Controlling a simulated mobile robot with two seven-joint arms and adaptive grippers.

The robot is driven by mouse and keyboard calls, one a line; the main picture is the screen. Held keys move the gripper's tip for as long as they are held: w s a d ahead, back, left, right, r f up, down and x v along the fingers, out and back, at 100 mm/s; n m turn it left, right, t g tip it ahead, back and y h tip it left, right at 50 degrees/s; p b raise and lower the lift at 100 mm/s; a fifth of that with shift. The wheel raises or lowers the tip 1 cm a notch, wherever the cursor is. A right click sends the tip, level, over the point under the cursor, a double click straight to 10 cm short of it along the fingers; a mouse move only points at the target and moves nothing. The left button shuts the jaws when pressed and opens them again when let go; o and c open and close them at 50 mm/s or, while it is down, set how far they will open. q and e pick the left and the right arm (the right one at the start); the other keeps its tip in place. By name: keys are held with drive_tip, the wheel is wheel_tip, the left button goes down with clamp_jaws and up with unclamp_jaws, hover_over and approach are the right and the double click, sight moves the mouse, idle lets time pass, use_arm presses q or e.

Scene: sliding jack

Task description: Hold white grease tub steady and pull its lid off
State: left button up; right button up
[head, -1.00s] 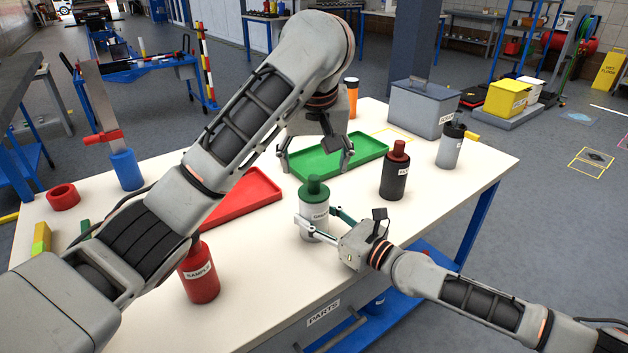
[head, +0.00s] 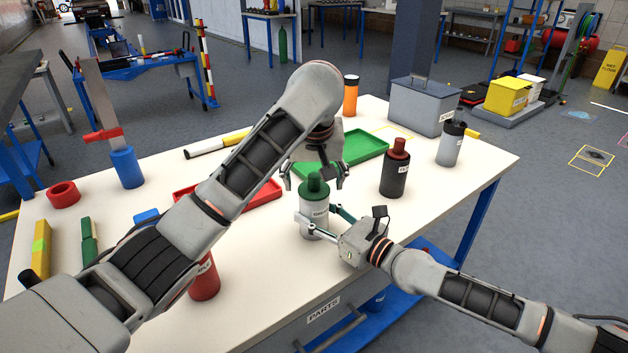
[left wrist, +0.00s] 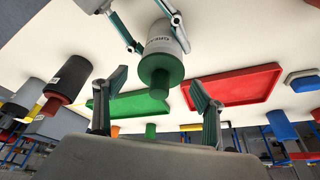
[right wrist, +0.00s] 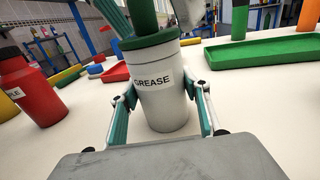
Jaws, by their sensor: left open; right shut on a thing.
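The white grease tub (head: 314,221) stands upright on the table, with its green knobbed lid (head: 315,188) on top. My right gripper (head: 318,222) is shut around the tub's body; the right wrist view shows a finger on each side of the tub (right wrist: 163,104) and its GREASE label. My left gripper (head: 315,180) is open and empty, just above and behind the lid. In the left wrist view the lid (left wrist: 160,72) lies ahead between the spread fingers (left wrist: 162,95), apart from both. The right wrist view cuts off the lid's top.
A red sample bottle (head: 204,280) stands at front left, partly behind my left arm. A black bottle (head: 395,172) stands right of the tub. A red tray (head: 262,196) and green tray (head: 365,146) lie behind.

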sight(314, 173)
use_arm(q)
drive_tip(key=c, duration=1.2)
drive_tip(key=shift+r, duration=0.15)
drive_tip(key=shift+r, duration=1.4)
use_arm(e)
drive_tip(key=o, duration=1.4)
drive_tip(key=shift+c, duration=0.2)
